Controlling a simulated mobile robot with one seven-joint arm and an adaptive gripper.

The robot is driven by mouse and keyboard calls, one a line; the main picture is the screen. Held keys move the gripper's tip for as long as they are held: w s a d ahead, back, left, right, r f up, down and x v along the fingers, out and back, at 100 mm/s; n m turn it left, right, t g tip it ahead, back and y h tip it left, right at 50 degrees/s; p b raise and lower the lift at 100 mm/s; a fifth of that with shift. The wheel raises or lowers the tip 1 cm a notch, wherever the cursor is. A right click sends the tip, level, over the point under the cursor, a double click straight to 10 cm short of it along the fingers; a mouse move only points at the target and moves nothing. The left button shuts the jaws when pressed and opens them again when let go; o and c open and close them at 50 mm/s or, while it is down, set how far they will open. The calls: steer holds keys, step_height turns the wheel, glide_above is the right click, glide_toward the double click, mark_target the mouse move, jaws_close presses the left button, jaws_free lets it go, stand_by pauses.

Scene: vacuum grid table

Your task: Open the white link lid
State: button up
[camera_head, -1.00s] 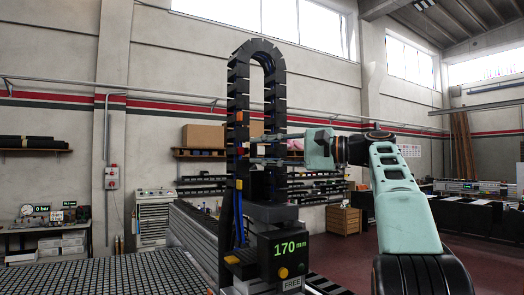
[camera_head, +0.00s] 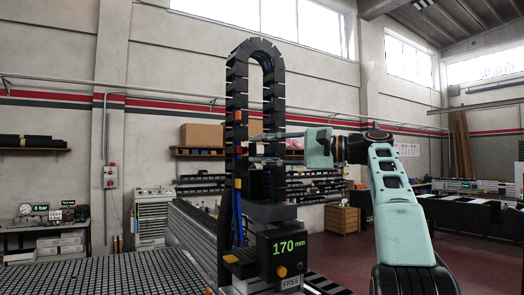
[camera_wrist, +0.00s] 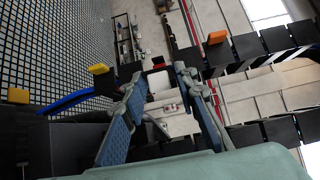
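The upright black cable chain (camera_head: 237,90) carries coloured lids on its left run. A whitish patch (camera_wrist: 159,82) lies between my fingers, beside the red lid. I cannot tell for sure whether it is the white link lid or pale background. My gripper (camera_wrist: 157,72) is open, its two fingers spread around that patch with nothing seen held. In the head view my gripper (camera_head: 252,137) reaches level from the right across the chain.
The chain's right run (camera_head: 274,100) stands close to my fingers. The grid table (camera_head: 100,275) is at the lower left. Shelves and a cabinet (camera_head: 154,215) are behind.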

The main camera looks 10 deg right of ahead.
steer(key=shift+o, duration=0.7)
steer(key=shift+a, duration=0.1)
steer(key=shift+s+d, duration=0.1)
steer(key=shift+d, duration=0.25)
steer(key=v, duration=0.7)
steer(key=shift+a, duration=0.15)
steer(key=shift+c, duration=0.2)
